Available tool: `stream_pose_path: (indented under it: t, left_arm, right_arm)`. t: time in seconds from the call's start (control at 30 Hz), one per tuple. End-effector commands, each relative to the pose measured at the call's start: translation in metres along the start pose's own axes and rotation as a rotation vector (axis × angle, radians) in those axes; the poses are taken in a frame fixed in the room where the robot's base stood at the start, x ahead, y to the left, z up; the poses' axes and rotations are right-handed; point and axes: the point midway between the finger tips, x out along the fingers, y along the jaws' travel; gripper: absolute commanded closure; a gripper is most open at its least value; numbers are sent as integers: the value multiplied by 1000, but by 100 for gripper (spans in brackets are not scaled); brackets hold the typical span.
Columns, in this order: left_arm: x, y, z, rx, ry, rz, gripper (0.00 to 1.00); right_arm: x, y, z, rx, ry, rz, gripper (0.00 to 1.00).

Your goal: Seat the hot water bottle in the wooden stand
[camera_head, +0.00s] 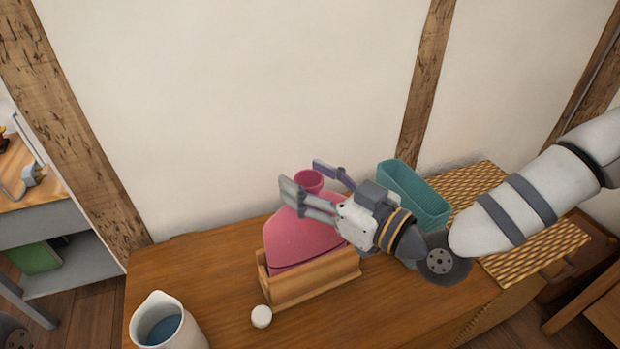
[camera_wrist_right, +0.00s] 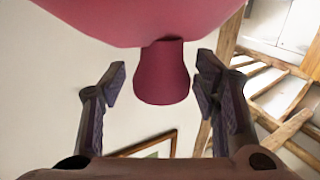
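The pink hot water bottle (camera_head: 292,238) stands upright in the wooden stand (camera_head: 313,281) on the table, its lower end inside the stand's walls. Its neck (camera_head: 309,181) points up. In the right wrist view the neck (camera_wrist_right: 163,72) hangs between my two fingers, with a gap on each side. My right gripper (camera_head: 302,178) is open around the neck, coming from the right, and its fingers appear not to touch it. My left gripper is not in view.
A white jug (camera_head: 165,325) with blue liquid stands at the front left. A white cap (camera_head: 261,316) lies in front of the stand. A teal basket (camera_head: 412,198) and a woven mat (camera_head: 540,246) are to the right.

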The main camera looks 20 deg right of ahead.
Motion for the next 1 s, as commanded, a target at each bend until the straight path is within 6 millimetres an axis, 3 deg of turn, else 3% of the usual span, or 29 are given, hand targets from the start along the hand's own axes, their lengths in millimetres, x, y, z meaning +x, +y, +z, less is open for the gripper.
stream_pose_path:
  t: [0.33, 0.7, 0.83, 1.0]
  left_arm:
    - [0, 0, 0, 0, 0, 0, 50]
    - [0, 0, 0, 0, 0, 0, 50]
    - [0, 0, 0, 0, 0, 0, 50]
    - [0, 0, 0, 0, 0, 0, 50]
  right_arm:
    - [-8, 1, 1, 1, -3, 2, 41]
    - [-100, 2, -1, -1, 2, 7, 41]
    - [-116, 1, -1, -1, 1, 3, 41]
    - [-121, 0, 0, 1, 1, 0, 41]
